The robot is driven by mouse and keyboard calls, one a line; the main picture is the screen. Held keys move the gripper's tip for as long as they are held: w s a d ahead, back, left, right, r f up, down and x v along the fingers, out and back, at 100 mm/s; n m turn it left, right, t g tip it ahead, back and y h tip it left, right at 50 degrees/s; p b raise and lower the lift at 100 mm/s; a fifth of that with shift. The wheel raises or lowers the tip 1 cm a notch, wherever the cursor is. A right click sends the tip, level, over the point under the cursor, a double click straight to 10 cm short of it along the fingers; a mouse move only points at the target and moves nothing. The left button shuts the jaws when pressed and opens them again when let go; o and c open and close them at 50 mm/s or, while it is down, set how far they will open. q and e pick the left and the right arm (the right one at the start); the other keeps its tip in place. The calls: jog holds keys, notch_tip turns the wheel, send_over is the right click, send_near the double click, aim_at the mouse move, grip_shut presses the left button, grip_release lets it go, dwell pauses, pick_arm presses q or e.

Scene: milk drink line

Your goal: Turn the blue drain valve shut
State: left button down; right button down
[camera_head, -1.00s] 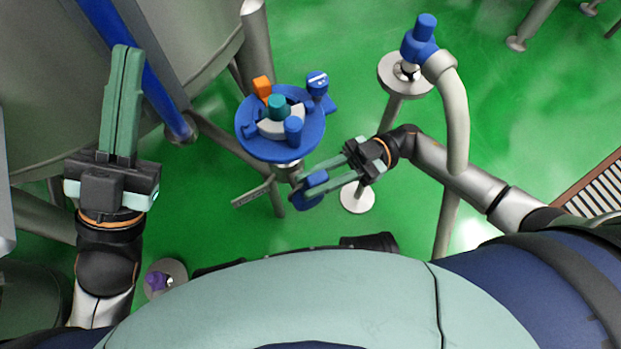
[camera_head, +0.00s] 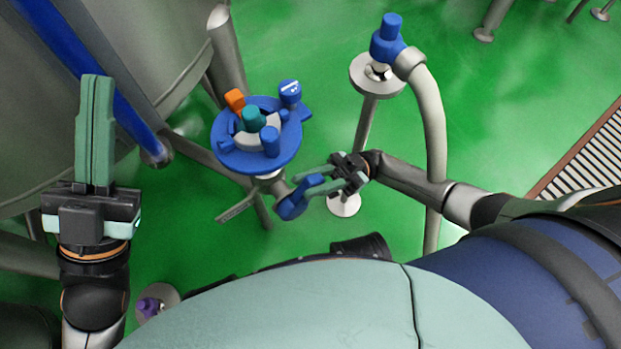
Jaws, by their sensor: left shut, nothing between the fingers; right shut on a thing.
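The blue drain valve (camera_head: 290,208) shows a rounded body and a short handle. It sits just below and to the right of a round blue tray, above the green floor. My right gripper (camera_head: 313,181) reaches in from the right and is shut on the blue handle, one green finger on either side. The fingers hide part of the handle, so its exact angle is hard to tell. My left gripper (camera_head: 96,95) is shut and empty at the far left, pointing up the picture, well apart from the valve.
The round blue tray (camera_head: 225,160) holds orange, teal and blue pieces. A grey lever (camera_head: 238,207) sticks out below it. A bent grey pipe (camera_head: 432,110) with a blue fitting (camera_head: 387,38) stands right of it. Large steel tanks (camera_head: 25,100) fill the left. Green floor (camera_head: 520,100) is open at upper right.

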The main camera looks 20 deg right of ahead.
jog(key=c, duration=0.7)
grip_release()
jog(key=shift+d+f, duration=0.1)
